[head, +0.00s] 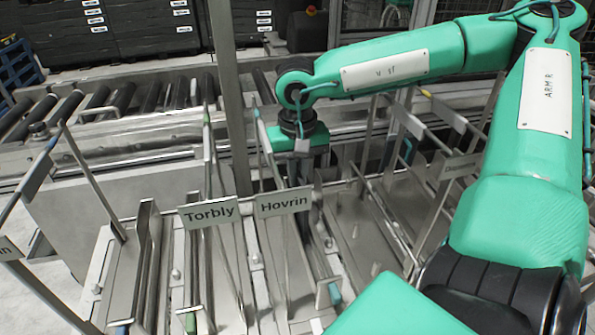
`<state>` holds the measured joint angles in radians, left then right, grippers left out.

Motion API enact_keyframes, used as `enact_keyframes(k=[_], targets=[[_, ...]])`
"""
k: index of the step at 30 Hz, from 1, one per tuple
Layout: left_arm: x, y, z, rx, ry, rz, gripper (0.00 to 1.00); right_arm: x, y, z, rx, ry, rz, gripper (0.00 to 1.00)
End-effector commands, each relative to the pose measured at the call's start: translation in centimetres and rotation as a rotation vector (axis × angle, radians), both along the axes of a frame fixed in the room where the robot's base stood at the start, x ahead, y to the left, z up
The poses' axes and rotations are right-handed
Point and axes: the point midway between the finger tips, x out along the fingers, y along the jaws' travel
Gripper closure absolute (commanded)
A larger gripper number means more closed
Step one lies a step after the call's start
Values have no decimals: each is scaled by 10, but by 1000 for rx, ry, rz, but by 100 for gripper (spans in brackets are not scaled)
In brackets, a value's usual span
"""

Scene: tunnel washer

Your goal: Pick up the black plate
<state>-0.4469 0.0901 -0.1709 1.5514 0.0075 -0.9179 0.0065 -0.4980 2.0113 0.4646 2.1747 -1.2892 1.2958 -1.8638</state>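I cannot make out the black plate for certain; thin panels stand on edge in the rack slots, and their faces are mostly hidden. My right arm comes in from the right and bends down over the rack. My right gripper (300,150) points down behind the "Hovrin" label (284,202), among the upright rods. Its fingertips are hidden or too small to tell whether they are open or hold anything. My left gripper is out of view.
The metal rack has upright rods and a "Torbly" label (209,212) left of "Hovrin". A roller conveyor (150,97) runs behind it. Black crates (150,25) are stacked at the back. A grey post (232,110) rises left of my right gripper.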

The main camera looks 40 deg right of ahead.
Motion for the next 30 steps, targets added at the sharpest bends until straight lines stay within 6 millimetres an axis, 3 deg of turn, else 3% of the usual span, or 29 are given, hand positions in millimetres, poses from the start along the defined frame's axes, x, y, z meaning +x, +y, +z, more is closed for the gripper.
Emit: enact_keyframes(k=[11,17,23,30], targets=[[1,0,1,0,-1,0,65,0,0,2,0,-1,0,100],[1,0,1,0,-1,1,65,1,0,14,0,-4,-1,100],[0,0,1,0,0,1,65,1,0,45,-1,-4,-1,100],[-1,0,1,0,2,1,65,1,0,96,-1,-6,-1,100]])
